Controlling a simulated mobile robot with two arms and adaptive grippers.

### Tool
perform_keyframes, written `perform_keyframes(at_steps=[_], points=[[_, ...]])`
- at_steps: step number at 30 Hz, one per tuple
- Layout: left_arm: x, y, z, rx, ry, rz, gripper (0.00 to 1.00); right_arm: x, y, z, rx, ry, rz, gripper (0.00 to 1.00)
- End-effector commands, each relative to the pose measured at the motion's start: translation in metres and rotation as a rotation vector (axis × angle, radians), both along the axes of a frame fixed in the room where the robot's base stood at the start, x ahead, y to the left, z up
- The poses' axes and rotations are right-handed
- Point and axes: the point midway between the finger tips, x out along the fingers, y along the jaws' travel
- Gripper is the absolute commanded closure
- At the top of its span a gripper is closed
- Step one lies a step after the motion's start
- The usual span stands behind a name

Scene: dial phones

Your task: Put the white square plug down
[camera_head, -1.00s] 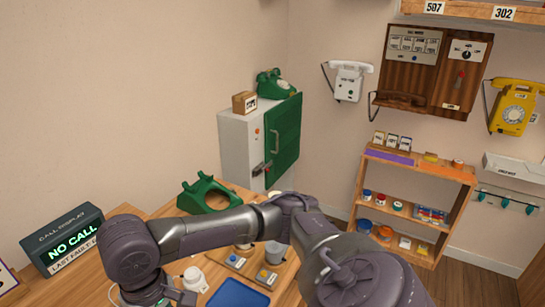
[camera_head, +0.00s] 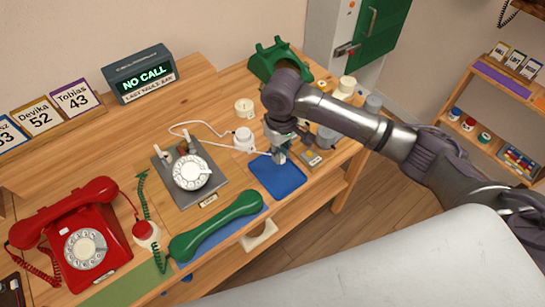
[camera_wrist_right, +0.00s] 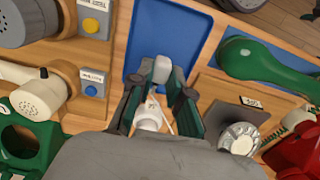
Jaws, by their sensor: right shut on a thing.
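My right gripper (camera_head: 281,157) is over the far left edge of the blue tray (camera_head: 282,184) on the wooden desk. In the right wrist view, the gripper (camera_wrist_right: 163,76) is shut on a pale, blocky piece, the white square plug (camera_wrist_right: 161,69), held between its fingertips. The blue tray (camera_wrist_right: 182,18) lies just beyond the plug in that view. A thin white cord (camera_head: 215,137) runs across the desk toward the gripper. I cannot tell whether the plug touches the tray. My left gripper is not in view.
A round white fitting (camera_head: 243,139) stands left of the gripper. A grey dial phone (camera_head: 191,174), a green handset (camera_head: 215,224) and a red phone (camera_head: 86,240) are further left. A green phone shell (camera_head: 277,59) stands behind. The tray's visible surface is clear.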

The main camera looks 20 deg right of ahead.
Motion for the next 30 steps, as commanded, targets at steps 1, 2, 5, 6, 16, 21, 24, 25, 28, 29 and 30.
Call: perform_keyframes(at_steps=[1,2,5,6,16,21,24,25,28,29,30], points=[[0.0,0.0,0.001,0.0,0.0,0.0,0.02,0.009,0.006,-0.005,-0.001,0.0,0.0,1.0],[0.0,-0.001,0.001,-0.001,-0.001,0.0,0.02,0.013,0.008,-0.008,-0.001,0.0,0.0,1.0],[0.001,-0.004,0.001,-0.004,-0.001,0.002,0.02,0.023,0.014,-0.015,-0.001,0.0,-0.001,1.0],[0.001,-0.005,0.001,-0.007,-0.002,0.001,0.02,0.025,0.015,-0.017,-0.001,0.0,0.0,1.0],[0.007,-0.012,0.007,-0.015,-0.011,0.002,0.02,0.027,0.016,-0.053,-0.002,0.0,0.0,1.0],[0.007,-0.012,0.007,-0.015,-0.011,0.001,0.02,0.027,0.016,-0.059,-0.002,-0.002,0.001,1.0],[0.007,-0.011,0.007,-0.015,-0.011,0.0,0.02,0.027,0.016,-0.059,-0.002,-0.002,0.0,1.0],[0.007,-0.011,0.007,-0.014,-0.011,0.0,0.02,0.027,0.016,-0.059,-0.002,-0.002,0.0,1.0],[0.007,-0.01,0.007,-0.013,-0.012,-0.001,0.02,0.027,0.016,-0.061,-0.002,-0.001,0.0,1.0],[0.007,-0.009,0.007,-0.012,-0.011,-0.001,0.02,0.027,0.016,-0.062,-0.001,0.0,0.0,1.0],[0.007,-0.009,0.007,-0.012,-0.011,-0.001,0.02,0.027,0.016,-0.062,-0.001,-0.001,0.001,0.79]])
